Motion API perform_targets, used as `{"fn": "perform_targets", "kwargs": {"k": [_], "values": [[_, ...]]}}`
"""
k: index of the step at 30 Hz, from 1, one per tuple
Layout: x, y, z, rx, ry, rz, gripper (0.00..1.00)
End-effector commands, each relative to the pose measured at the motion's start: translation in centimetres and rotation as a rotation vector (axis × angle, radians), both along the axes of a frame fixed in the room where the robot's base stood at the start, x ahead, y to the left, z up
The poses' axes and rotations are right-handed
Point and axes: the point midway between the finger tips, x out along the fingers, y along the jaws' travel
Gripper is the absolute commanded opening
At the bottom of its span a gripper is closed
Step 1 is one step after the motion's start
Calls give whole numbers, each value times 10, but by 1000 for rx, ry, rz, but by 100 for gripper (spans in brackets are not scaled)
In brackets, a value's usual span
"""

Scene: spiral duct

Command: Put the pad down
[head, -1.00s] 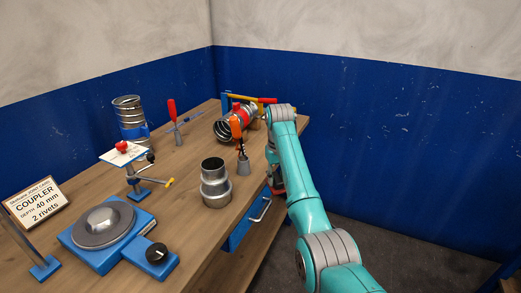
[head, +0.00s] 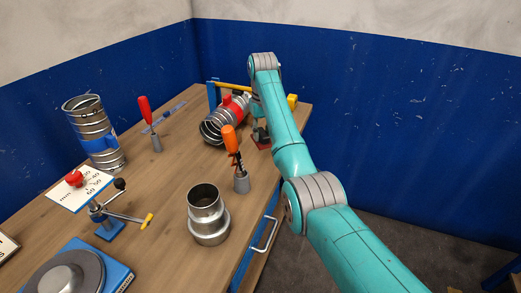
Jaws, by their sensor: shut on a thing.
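The pad (head: 262,146) is a flat reddish-brown piece beneath my gripper (head: 260,134), at the table's right side. My gripper is dark, small in view and partly hidden behind my teal arm. It is shut on the pad and points down. The pad is low over or on the wooden top; I cannot tell whether it touches. The ribbed metal duct (head: 213,130) lies on its side just left of the gripper, with a red part on top.
An orange-handled tool (head: 230,140) stands in a grey holder in front of the gripper. A stepped metal coupler (head: 207,222) stands near the front edge. A red-handled tool (head: 146,112) and an upright duct (head: 88,118) stand left. Bare wood (head: 175,165) lies between.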

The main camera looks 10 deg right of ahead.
Motion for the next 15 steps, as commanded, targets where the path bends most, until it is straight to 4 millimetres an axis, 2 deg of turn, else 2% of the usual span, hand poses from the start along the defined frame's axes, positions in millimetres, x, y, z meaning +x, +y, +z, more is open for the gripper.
{"fn": "perform_targets", "kwargs": {"k": [4, 11, 15], "values": [[-2, -2, -28, 0, 3, 0, 3], [-3, -3, -48, 0, 1, 0, 3], [-5, -4, -67, 0, 2, 0, 3]]}}
